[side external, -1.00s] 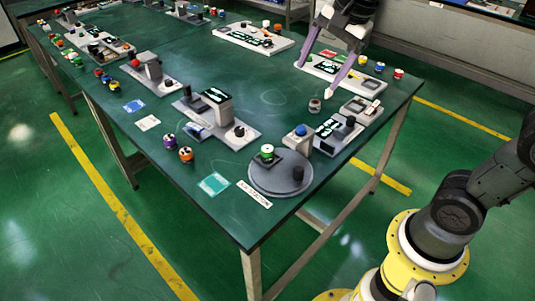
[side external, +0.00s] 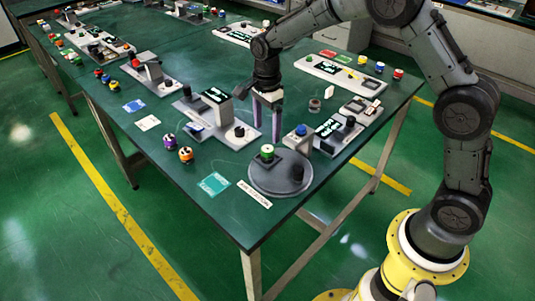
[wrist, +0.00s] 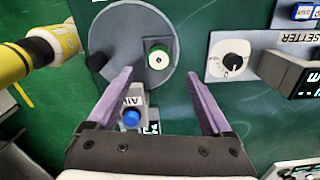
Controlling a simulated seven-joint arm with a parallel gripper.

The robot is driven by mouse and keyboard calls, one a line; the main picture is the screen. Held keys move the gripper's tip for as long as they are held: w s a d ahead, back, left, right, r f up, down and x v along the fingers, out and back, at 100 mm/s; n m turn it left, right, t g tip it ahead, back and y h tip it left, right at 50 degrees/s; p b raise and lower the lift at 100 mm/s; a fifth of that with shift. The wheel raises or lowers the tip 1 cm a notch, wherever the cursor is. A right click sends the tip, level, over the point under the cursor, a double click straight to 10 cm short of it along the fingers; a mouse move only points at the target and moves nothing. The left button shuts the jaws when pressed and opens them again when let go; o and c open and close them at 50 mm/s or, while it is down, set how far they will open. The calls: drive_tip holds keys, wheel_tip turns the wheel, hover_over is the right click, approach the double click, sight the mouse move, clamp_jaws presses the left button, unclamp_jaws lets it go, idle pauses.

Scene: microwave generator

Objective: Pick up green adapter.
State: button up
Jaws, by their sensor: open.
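The green adapter (side external: 267,152) is a short green cylinder with a pale top and a dark centre. It sits on a dark square pad on the round grey turntable (side external: 262,186), near the table's front corner. It also shows in the wrist view (wrist: 159,57), just beyond my fingertips and roughly centred between them. My gripper (side external: 267,135) points down with its two purple fingers apart and empty, above and a little behind the adapter. In the wrist view my gripper (wrist: 160,73) is spread wider than the adapter.
A black knob (side external: 297,173) stands on the turntable beside the adapter. A grey post with a blue button (side external: 300,131) is close on the right. A dial panel (side external: 238,133) lies to the left. Orange (side external: 186,155) and purple (side external: 170,141) cylinders stand farther left.

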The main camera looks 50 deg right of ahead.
sight(268, 148)
wheel_tip(268, 148, down, 8)
drive_tip(key=shift+s+f, duration=0.1)
idle(0.4)
clamp_jaws()
idle(0.4)
